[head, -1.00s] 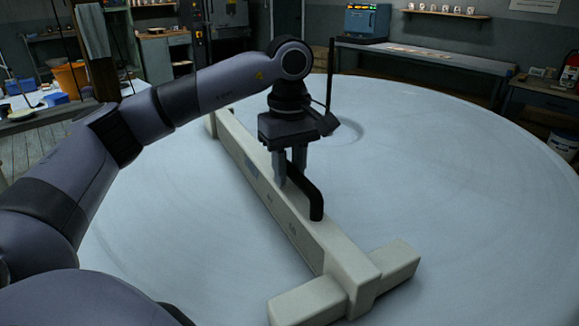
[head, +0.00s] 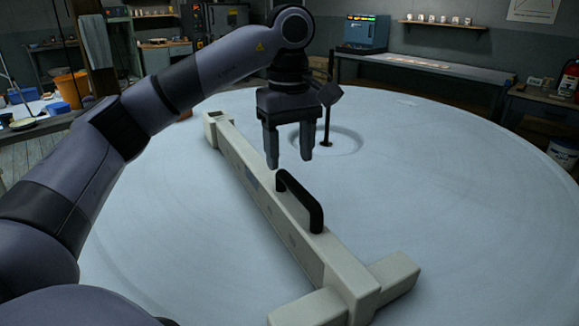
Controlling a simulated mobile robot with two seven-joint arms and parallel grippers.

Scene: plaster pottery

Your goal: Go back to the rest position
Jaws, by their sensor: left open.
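My left gripper (head: 288,164) is open and empty, with its two grey fingers pointing down. In the picture its fingertips show just above the black handle (head: 303,202), with a small gap between. The handle is fixed on a long cream-coloured beam (head: 258,193) with a crosspiece at its near end. The beam lies across a large round white surface (head: 450,200). My left arm comes in from the left and covers part of that surface. My right gripper is not in view.
A thin black rod (head: 328,120) stands in a ringed hollow behind the gripper. Beyond the round surface are a workbench (head: 430,68) with a blue box (head: 366,32), a wall shelf (head: 441,24) and an orange bucket (head: 70,88). The white surface to the right is clear.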

